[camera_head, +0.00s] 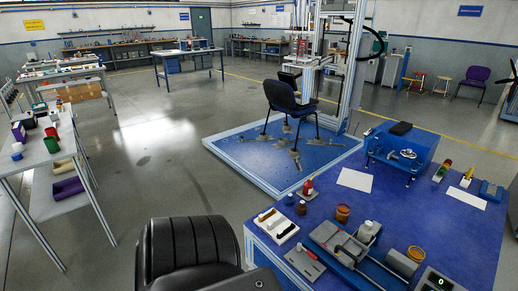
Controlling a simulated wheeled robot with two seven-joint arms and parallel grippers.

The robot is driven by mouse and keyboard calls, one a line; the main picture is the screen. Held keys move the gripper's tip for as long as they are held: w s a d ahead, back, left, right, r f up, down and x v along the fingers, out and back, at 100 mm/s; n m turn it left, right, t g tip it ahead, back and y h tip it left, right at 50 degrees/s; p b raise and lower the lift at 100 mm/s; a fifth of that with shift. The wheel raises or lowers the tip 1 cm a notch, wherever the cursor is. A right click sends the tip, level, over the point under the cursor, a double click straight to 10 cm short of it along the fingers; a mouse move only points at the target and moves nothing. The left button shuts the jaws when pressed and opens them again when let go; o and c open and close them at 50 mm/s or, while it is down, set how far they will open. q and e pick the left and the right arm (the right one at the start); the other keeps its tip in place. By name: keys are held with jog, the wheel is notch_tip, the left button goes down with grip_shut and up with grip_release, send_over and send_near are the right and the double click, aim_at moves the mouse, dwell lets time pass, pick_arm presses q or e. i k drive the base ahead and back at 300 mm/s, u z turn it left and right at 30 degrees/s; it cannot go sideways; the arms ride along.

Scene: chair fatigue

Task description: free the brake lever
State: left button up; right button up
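I cannot pick out the brake lever with certainty. On the blue table (400,215) at the front right, a small grey plate (302,266) carries a slim part with a red end (308,252). Beside it lies a grey device with rails and metal blocks (340,243); its details are too small to read. A dark chair (287,98) stands in the tall test frame (352,80) on a blue platform (235,150). Neither of my grippers shows in the head view.
A black ribbed padded shape (185,245) fills the bottom centre, left of the table. The blue table also holds a white tray (268,222), a blue stand (400,150), bottles and paper. A white bench (35,150) stands at left. The grey floor between is clear.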

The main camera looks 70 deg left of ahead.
aim_at(308, 253)
jog(key=u, duration=1.6)
jog(key=k, duration=0.65)
jog(key=u, duration=0.35)
jog(key=i, duration=1.3)
jog(key=z, duration=0.3)
